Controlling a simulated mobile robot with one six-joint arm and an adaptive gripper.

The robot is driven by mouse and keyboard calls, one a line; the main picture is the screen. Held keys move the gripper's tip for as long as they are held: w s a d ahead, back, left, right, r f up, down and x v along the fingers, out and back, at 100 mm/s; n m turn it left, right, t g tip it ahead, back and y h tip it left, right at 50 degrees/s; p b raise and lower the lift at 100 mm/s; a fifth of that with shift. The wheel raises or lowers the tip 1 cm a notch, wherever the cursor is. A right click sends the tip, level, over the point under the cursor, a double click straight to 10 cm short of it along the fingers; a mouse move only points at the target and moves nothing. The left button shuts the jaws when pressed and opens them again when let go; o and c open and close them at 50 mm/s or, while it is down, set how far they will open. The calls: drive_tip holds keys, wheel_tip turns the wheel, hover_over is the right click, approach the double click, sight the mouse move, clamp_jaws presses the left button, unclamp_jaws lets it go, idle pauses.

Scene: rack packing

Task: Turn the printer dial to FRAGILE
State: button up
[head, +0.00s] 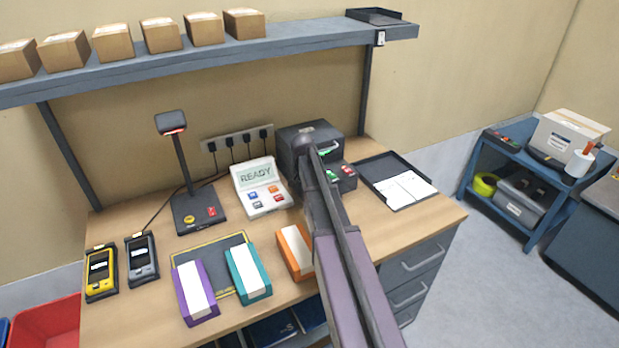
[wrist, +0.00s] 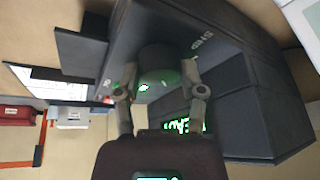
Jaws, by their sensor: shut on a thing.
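The dark grey label printer (head: 305,132) stands at the back of the bench, partly hidden behind my arm in the head view. It fills much of the wrist view (wrist: 225,60), tilted there, with pale lettering on its face. My gripper (wrist: 162,73) is shut on the round dark dial (wrist: 155,57), with one finger on each side of it. A small green light shows beside the dial. Green lit text on the printer is partly covered by my finger and cannot be read, so the dial's setting is unclear.
A white READY panel (head: 258,188) and a scanner on a stand (head: 197,207) are left of the printer. A black tray with papers (head: 397,184) is on its right. Purple (head: 196,293), teal (head: 247,273) and orange (head: 295,252) boxes lie in front. A shelf (head: 200,57) hangs above.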

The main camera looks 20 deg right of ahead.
drive_tip(key=shift+s, duration=0.2)
drive_tip(key=o, duration=1.2)
drive_tip(key=shift+c, duration=0.2)
drive_tip(key=shift+w, duration=0.1)
drive_tip(key=s+a+n, duration=0.1)
drive_tip(key=s+a, duration=0.3)
drive_tip(key=s+a+n+g+y, duration=0.1)
drive_tip(key=s+a+n, duration=0.1)
drive_tip(key=s+a, duration=0.2)
drive_tip(key=s+a+f+n, duration=0.1)
drive_tip(key=s+a+n, duration=0.1)
drive_tip(key=s+a, duration=0.1)
drive_tip(key=shift+s+a+y, duration=0.2)
drive_tip(key=shift+a, duration=0.25)
drive_tip(key=shift+s+a+y, duration=0.2)
drive_tip(key=shift+a, duration=0.25)
drive_tip(key=s+a+n, duration=0.2)
drive_tip(key=s+a, duration=0.1)
drive_tip(key=s, duration=0.1)
drive_tip(key=s+a+n+g+y, duration=0.1)
drive_tip(key=s+a+n, duration=0.1)
drive_tip(key=s+a, duration=0.2)
drive_tip(key=s+a+n+g, duration=0.1)
drive_tip(key=s+a+n, duration=0.1)
drive_tip(key=s+a, duration=0.2)
drive_tip(key=shift+s+f+y, duration=0.2)
drive_tip(key=shift+s+y, duration=0.1)
drive_tip(key=shift+s, duration=0.75)
